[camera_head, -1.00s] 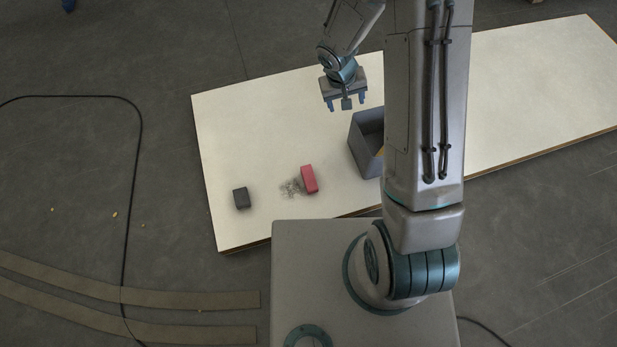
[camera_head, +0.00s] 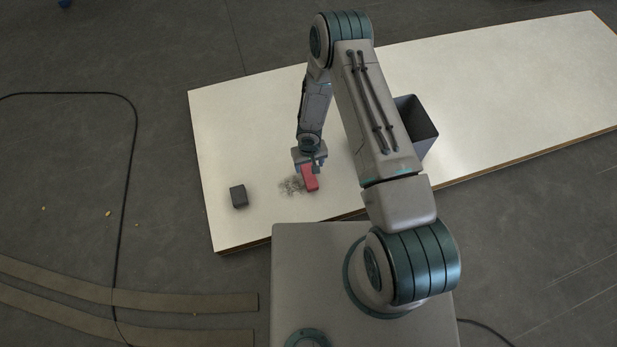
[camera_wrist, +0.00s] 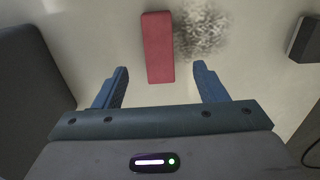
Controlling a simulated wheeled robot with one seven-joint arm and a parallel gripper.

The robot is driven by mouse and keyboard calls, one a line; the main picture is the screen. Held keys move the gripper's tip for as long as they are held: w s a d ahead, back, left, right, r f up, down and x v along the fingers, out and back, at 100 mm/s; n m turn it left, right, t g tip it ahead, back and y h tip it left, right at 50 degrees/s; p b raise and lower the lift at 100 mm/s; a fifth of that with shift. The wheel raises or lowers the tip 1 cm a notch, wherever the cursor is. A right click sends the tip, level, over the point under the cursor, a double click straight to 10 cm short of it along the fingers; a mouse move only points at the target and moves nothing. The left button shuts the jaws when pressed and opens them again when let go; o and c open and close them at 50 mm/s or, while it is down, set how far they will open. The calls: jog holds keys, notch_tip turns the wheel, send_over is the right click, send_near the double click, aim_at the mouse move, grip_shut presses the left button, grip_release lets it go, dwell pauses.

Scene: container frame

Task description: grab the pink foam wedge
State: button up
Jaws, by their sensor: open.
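The pink foam wedge (camera_head: 310,180) lies on the pale board, beside a patch of grey debris. In the wrist view the wedge (camera_wrist: 158,48) lies beyond my fingertips, roughly in line with the gap between them. My gripper (camera_head: 309,166) is over the far end of the wedge in the head view and partly covers it.
A dark grey block (camera_head: 238,196) lies to the left on the pale board (camera_head: 240,130). Grey scattered debris (camera_head: 291,185) touches or nearly touches the wedge's left side. A grey open bin (camera_head: 424,120) stands to the right, partly hidden by my arm. The board's left part is mostly clear.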

aim_at(309, 174)
notch_tip(309, 174, down, 4)
jog(key=shift+f+b, duration=0.1)
jog(key=shift+b, duration=0.4)
jog(key=f, duration=0.1)
jog(key=f+b, duration=0.1)
jog(key=f, duration=0.1)
jog(key=f+b, duration=0.1)
jog(key=f, duration=0.1)
jog(key=shift+w, duration=0.4)
jog(key=shift+c, duration=0.3)
jog(key=shift+r, duration=0.1)
jog(key=c, duration=1)
